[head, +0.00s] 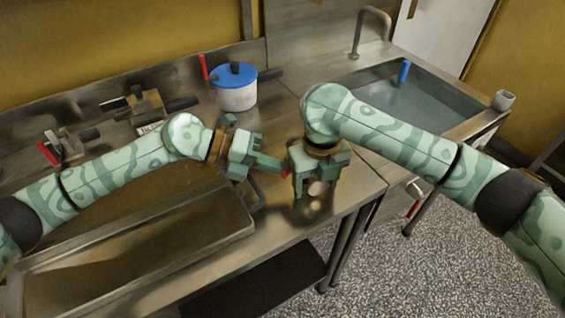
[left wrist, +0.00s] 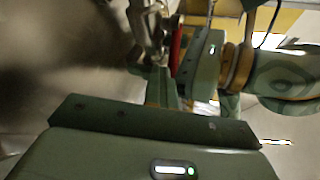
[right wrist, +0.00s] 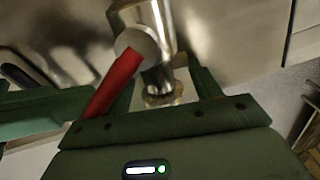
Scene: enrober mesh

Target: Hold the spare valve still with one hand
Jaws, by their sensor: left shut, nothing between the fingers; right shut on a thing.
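The spare valve is a shiny metal body with a red lever; it shows in the right wrist view (right wrist: 160,50). My right gripper (head: 318,188) points down over the bench's front edge and is shut on the valve. In the head view its fingers hide most of the valve (head: 317,187). The red lever (right wrist: 117,82) sticks out to the left, toward my left gripper. My left gripper (head: 280,166) is shut and empty, its tips close beside the lever. I cannot tell whether they touch. The valve and lever also show in the left wrist view (left wrist: 177,47).
A long metal tray (head: 240,228) lies at the front left. A white pot with a blue lid (head: 235,75) stands behind my grippers. Two valve-like fittings (head: 62,146) (head: 147,105) sit at the back left. A sink (head: 375,85) is at the right. Floor lies beyond the front edge.

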